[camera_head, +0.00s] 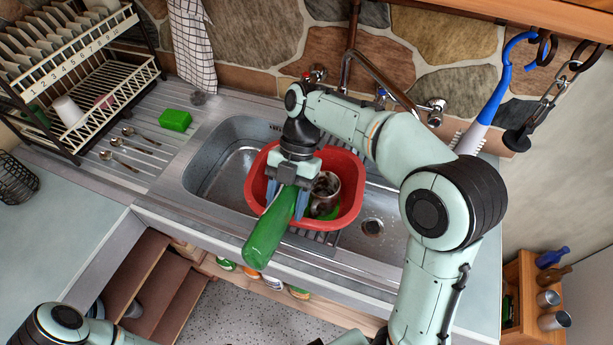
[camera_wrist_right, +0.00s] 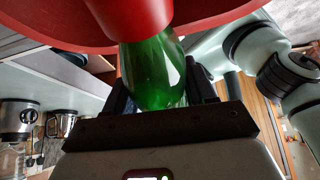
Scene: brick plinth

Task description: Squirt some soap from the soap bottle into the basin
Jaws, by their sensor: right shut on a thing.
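The soap bottle (camera_head: 268,232) is green. My right gripper (camera_head: 287,200) is shut on it over the front left rim of the basin. The bottle is tilted, with one end reaching past the rim toward the counter's front edge. In the right wrist view the bottle (camera_wrist_right: 155,75) sits between the fingers, with a red part like a cap (camera_wrist_right: 130,15) at its end. The red basin (camera_head: 350,200) stands in the sink and holds a dark mug (camera_head: 326,184) and something green. It also shows in the wrist view (camera_wrist_right: 225,15). My left gripper is outside the view.
A dish rack (camera_head: 85,120) with plates stands at the left. A green sponge (camera_head: 175,120) and several spoons (camera_head: 135,142) lie on the drainer. The tap (camera_head: 385,80) and a blue-white brush (camera_head: 492,105) are behind the sink. A wooden shelf (camera_head: 525,300) is at the right.

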